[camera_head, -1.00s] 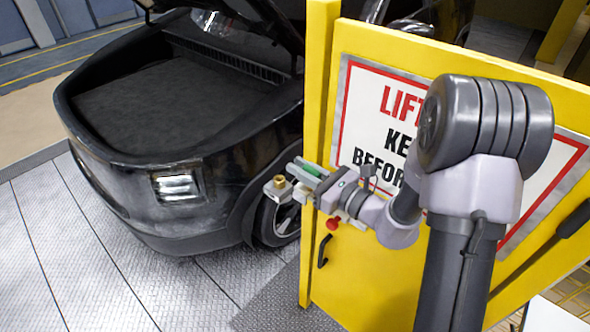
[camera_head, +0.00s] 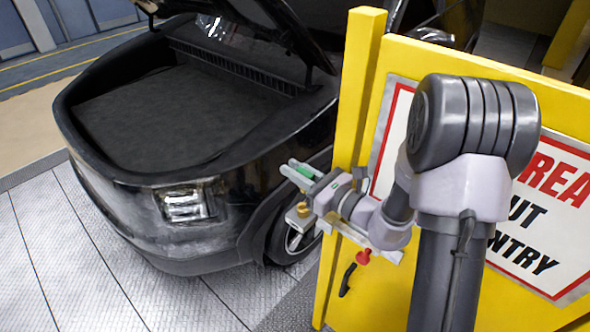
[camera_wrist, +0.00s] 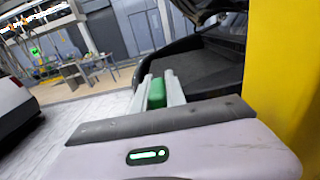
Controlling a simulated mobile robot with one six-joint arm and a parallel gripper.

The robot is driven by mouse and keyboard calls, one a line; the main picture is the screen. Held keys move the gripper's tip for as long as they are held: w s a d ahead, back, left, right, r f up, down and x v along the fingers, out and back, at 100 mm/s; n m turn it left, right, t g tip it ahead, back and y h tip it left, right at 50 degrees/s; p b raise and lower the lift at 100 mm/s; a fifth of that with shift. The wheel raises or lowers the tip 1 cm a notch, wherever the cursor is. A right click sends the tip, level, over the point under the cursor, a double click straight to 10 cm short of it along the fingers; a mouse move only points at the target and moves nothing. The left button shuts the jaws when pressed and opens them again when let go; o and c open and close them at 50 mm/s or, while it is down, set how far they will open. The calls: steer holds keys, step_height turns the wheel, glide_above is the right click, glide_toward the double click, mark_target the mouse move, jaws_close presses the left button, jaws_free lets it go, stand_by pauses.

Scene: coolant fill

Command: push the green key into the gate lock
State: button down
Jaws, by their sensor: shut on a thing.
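My gripper (camera_head: 302,172) is shut on the green key (camera_head: 306,171), which shows as a small green block between the two pale fingers. The key also shows in the wrist view (camera_wrist: 157,93), held between the fingers, which point toward the car. A grey metal bar with a brass cylinder (camera_head: 303,210) at its left end sticks out from the yellow gate (camera_head: 355,130); it looks like the gate lock. In the head view my gripper appears above the brass cylinder, with the key apart from it. The lock is not seen in the wrist view, and its keyhole cannot be made out.
A red knob (camera_head: 363,257) and a black handle (camera_head: 347,280) are on the gate. A warning sign (camera_head: 540,225) is partly hidden by my arm. A black car (camera_head: 150,200) with its lid raised stands to the left. The grey floor (camera_head: 60,270) at front left is clear.

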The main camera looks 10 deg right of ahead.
steer(key=shift+f+b, duration=1.8)
steer(key=shift+f, duration=0.5)
steer(key=shift+f+b, duration=1.8)
steer(key=shift+b, duration=0.05)
steer(key=c, duration=1.3)
jaws_free()
steer(key=p+v, duration=0.2)
steer(key=v, duration=1.5)
steer(key=shift+s, duration=0.15)
steer(key=shift+d+r, duration=0.1)
steer(key=shift+r, duration=0.05)
